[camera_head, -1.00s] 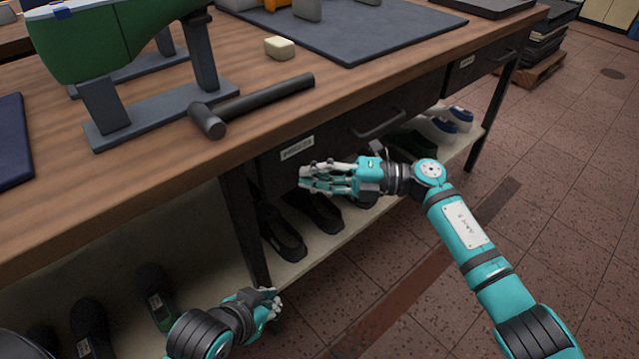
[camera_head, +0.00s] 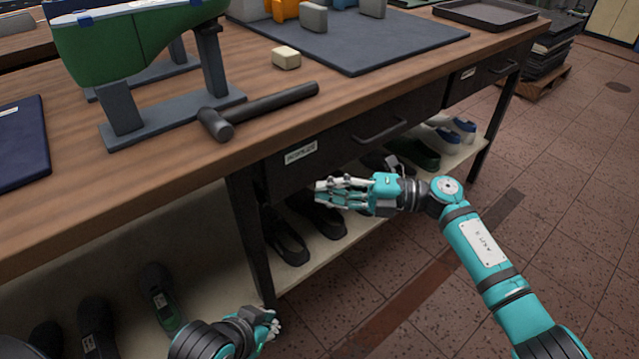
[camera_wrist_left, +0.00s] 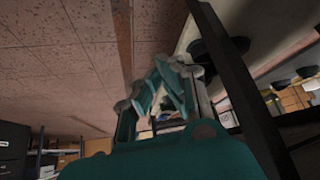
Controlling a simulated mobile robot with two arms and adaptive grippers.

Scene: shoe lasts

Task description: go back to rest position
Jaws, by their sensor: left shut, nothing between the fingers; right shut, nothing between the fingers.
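My left gripper (camera_head: 268,322) is at the bottom of the head view, low in front of the bench and its lower shelf. It is shut and empty. It also shows in the left wrist view (camera_wrist_left: 160,90), with a dark bench leg close on the right. My right gripper (camera_head: 332,193) is in the middle of the head view, pointing left, in front of the bench drawer (camera_head: 345,140). It is shut and empty. Both grippers are below the bench top and apart from the objects on it.
The wooden bench (camera_head: 180,165) carries a hammer (camera_head: 258,110), a pale block (camera_head: 286,58), a green shoe last on a stand (camera_head: 125,45) and a dark mat (camera_head: 350,45). Shoes (camera_head: 287,243) stand on the lower shelf. Tiled floor (camera_head: 575,240) on the right is free.

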